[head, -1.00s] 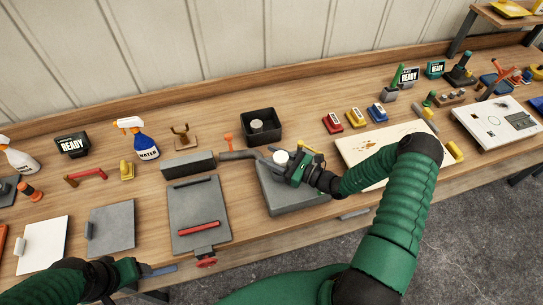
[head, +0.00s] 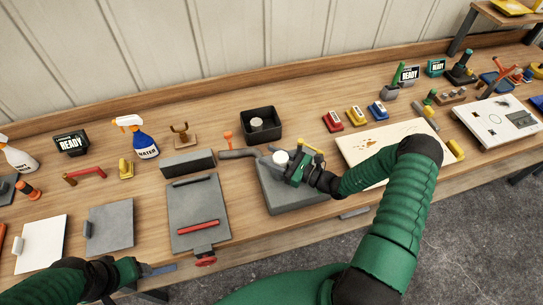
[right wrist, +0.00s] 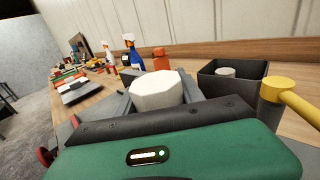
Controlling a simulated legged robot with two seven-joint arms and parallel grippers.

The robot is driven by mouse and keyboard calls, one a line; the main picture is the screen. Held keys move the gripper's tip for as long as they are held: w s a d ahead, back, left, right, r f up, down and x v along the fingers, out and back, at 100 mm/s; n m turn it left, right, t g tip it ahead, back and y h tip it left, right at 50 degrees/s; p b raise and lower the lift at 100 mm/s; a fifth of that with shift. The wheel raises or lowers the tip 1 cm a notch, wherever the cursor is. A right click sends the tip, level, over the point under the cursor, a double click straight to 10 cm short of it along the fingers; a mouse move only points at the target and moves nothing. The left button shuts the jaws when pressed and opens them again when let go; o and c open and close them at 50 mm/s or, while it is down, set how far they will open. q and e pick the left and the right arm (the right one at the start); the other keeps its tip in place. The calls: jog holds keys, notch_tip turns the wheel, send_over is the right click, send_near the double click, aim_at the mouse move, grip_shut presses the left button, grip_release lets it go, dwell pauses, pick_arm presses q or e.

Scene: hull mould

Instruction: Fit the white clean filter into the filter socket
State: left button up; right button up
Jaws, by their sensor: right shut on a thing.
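My right gripper (head: 284,164) is shut on the white filter (head: 281,157), over the back part of a grey block (head: 290,197). In the right wrist view the white filter (right wrist: 157,90) is a pale, many-sided cylinder between the grey fingers. The gripper hides the filter's underside and any socket opening, so I cannot tell whether it is seated. A grey hose (head: 235,154) runs to the block from the left. A yellow lever (head: 311,149) stands beside the gripper, also in the right wrist view (right wrist: 287,95). My left gripper (head: 158,270) is low at the left, away from the block.
A black bin (head: 275,134) behind the block holds a greyish cylinder (head: 256,124). A grey board (head: 208,190) with a red bar lies to the left. A pale stained board (head: 352,150) lies to the right, partly behind my right arm. A blue-and-white spray bottle (head: 143,140) stands back left.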

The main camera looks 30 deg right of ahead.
jog(key=shift+f+b, duration=0.7)
jog(key=shift+f, duration=0.35)
jog(key=o, duration=1.4)
jog(key=shift+d+r, duration=0.1)
jog(key=shift+r, duration=0.3)
jog(key=shift+s+a+r+b, duration=0.2)
jog(key=shift+s+r+b, duration=0.15)
jog(key=shift+r, duration=0.25)
jog(key=shift+s+a+r+b, duration=0.15)
jog(key=shift+s+r+b, duration=0.15)
jog(key=shift+r, duration=0.25)
jog(key=s+a, duration=0.2)
jog(key=s, duration=0.2)
jog(key=s+a+r+b, duration=0.1)
jog(key=s+a, duration=0.1)
jog(key=s, duration=0.2)
jog(key=s+a+b, duration=0.1)
jog(key=s+a, duration=0.2)
jog(key=s, duration=0.1)
jog(key=shift+s+r, duration=0.3)
jog(key=shift+r, duration=0.05)
jog(key=shift+a, duration=0.1)
